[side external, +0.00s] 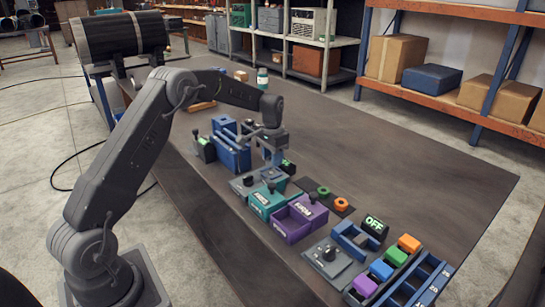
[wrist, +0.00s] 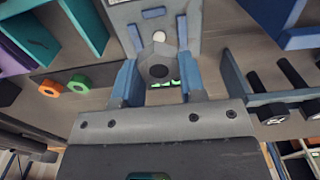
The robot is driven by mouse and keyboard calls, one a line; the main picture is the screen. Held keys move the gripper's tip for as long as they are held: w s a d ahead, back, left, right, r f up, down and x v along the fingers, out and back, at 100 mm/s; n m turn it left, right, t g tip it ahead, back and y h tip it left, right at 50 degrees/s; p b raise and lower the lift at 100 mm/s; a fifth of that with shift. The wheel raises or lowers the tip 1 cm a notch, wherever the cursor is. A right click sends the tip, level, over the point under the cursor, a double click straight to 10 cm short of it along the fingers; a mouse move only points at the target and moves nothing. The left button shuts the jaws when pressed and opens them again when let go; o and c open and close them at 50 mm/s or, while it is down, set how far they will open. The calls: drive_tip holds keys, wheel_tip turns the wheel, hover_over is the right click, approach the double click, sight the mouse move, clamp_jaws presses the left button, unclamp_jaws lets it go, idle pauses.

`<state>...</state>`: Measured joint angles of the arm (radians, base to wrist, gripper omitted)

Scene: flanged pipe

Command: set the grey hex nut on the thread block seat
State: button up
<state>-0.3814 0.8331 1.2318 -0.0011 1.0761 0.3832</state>
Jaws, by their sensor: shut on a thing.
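My gripper (wrist: 157,62) shows in the wrist view with its two blue fingers shut on the grey hex nut (wrist: 159,52), which has a dark round hole. Beyond the nut is a grey plate (wrist: 180,14) with blue strips, seemingly the thread block seat. A small white round spot (wrist: 159,36) shows at the nut's far edge.
A teal bin (side external: 264,203) and a purple bin (side external: 298,220) stand close by. A blue holder (side external: 232,153) is on the other side. Green and orange rings (side external: 341,204) lie on a dark mat.

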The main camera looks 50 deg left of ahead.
drive_tip(key=shift+f, duration=0.1)
idle(0.5)
drive_tip(key=shift+f, duration=1.15)
drive_tip(key=shift+f, duration=0.45)
drive_tip(key=o, duration=1)
drive_tip(key=shift+o, duration=0.6)
drive_tip(key=o, duration=0.3)
drive_tip(key=shift+o, duration=0.2)
drive_tip(key=shift+r, duration=0.1)
